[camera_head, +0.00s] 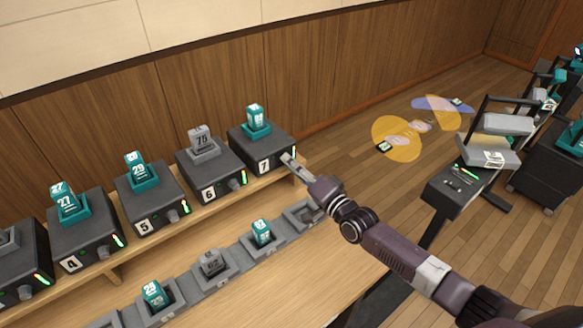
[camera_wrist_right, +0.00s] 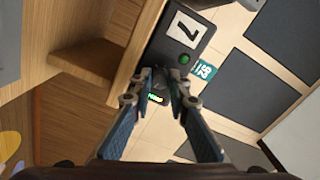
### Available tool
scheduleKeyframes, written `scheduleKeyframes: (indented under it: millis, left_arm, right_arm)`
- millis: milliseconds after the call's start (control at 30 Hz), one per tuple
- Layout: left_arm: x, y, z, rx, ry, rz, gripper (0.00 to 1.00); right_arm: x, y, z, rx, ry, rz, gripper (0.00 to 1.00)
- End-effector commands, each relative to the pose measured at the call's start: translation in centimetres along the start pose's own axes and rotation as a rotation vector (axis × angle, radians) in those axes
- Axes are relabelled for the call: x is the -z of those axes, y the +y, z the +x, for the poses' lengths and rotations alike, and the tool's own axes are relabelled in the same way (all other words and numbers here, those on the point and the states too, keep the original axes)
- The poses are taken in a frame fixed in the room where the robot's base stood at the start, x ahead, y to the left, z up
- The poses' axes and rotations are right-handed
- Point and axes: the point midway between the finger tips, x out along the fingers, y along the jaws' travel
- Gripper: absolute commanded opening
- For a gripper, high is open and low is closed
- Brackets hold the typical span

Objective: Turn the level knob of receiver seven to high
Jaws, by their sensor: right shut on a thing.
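Receiver seven (camera_head: 258,148) is a dark box with a white "7" label on the raised shelf, at the right end of the row. A teal pack (camera_head: 255,118) stands in the holder on its top. My right gripper (camera_head: 287,159) reaches its front from the right and is shut on the level knob (camera_wrist_right: 162,85), which is dark and mostly hidden between the fingers. In the wrist view, the "7" label (camera_wrist_right: 184,28) and a green light (camera_wrist_right: 184,59) show above the fingers. A small lit level bar (camera_wrist_right: 155,99) shows just below the knob. My left gripper is not in view.
Receiver six (camera_head: 210,172) stands close on the left, with more receivers beyond it. A lower row of charging slots (camera_head: 303,213) lies in front, some holding packs. A black stand (camera_head: 452,190) is on the right. Wooden floor is open behind it.

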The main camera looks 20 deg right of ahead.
Motion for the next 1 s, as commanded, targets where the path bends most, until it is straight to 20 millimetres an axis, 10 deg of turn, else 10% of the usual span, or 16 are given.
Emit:
scheduleKeyframes:
  millis: [1000]
  left_arm:
    - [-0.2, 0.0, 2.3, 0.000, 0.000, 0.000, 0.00]
  right_arm:
    - [-0.3, 0.2, -0.1, -0.007, -0.004, 0.442, 0.00]
